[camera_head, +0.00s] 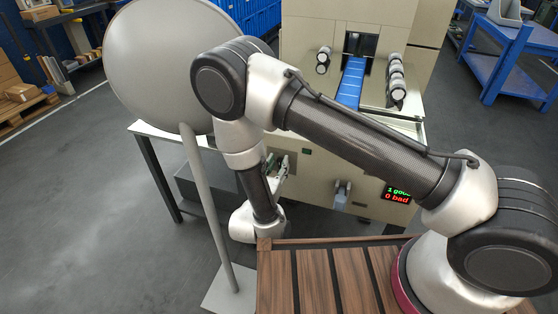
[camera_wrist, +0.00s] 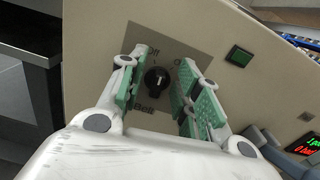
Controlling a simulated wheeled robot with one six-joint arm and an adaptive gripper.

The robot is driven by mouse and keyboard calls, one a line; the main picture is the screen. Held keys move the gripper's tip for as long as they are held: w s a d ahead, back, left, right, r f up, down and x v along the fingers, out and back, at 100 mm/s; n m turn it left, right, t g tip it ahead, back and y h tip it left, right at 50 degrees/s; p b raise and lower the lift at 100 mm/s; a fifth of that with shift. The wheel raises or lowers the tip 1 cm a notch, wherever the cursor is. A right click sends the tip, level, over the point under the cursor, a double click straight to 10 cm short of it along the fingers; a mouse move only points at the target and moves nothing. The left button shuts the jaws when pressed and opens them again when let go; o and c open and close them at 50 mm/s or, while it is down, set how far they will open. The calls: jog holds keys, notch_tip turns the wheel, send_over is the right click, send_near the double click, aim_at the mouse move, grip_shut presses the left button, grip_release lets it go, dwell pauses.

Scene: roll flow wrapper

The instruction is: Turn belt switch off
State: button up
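The belt switch (camera_wrist: 157,79) is a round black knob with a light pointer mark. It sits on a grey plate (camera_wrist: 172,43) lettered "Belt" below, "Off" at upper left and a partly covered label at upper right. The mark looks roughly upright in the wrist view; I cannot tell for sure which label it points to. My gripper (camera_wrist: 161,60) is open, its green-padded fingers on either side of the knob with gaps showing. In the head view my gripper (camera_head: 277,166) is at the machine's front panel, and the knob is not discernible there.
The beige machine (camera_head: 320,185) has a green square button (camera_wrist: 239,56) right of the switch plate. A display (camera_head: 397,193) shows "1 good" and "0 bad". A blue conveyor belt (camera_head: 351,82) runs above. A large grey disc on a pole (camera_head: 165,65) stands left of my arm.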

jog(key=shift+d, duration=0.1)
grip_shut()
jog(key=shift+w+a+f+n, duration=0.1)
jog(key=shift+a+n, duration=0.1)
jog(key=shift+n, duration=1.1)
jog(key=shift+w+a+n, duration=0.1)
jog(key=shift+a+n, duration=0.05)
jog(key=shift+n, duration=1.15)
grip_release()
